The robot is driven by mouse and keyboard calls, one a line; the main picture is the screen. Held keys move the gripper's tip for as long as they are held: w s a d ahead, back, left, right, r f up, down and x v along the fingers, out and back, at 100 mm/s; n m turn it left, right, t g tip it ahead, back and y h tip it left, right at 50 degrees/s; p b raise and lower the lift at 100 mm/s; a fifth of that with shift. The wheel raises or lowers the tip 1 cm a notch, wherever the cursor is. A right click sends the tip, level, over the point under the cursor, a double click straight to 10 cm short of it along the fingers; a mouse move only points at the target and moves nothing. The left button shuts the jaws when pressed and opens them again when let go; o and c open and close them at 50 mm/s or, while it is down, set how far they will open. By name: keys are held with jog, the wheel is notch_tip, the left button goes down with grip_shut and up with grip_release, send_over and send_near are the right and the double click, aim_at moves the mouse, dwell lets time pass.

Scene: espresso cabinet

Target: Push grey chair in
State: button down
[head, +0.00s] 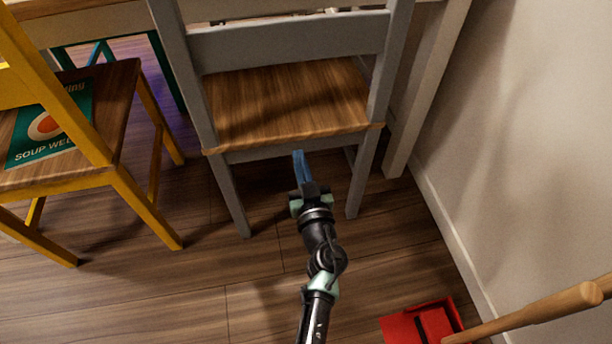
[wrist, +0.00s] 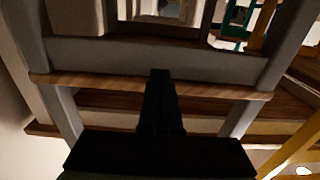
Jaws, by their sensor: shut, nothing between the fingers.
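The grey chair (head: 288,100) has a brown wooden seat and a grey frame. It stands at the table with its back towards me, the front of its seat near or under the table edge. My gripper (head: 299,158) is shut and empty, with its blue fingertips at the rear edge of the seat, below the backrest. I cannot tell whether they touch the chair. In the wrist view my gripper (wrist: 160,85) shows as a dark shape in front of the chair's seat edge (wrist: 215,88), between its two rear posts.
A yellow chair (head: 145,205) with a green soup book (head: 50,127) on its seat stands to the left. A wall (head: 520,130) and a table leg (head: 425,85) are on the right. A red dustpan (head: 398,328) and a wooden handle (head: 545,307) lie at the lower right.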

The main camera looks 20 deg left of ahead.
jog(key=p+v, duration=0.4)
jog(key=v, duration=0.4)
jog(key=shift+s+d, duration=0.15)
jog(key=shift+d, duration=0.15)
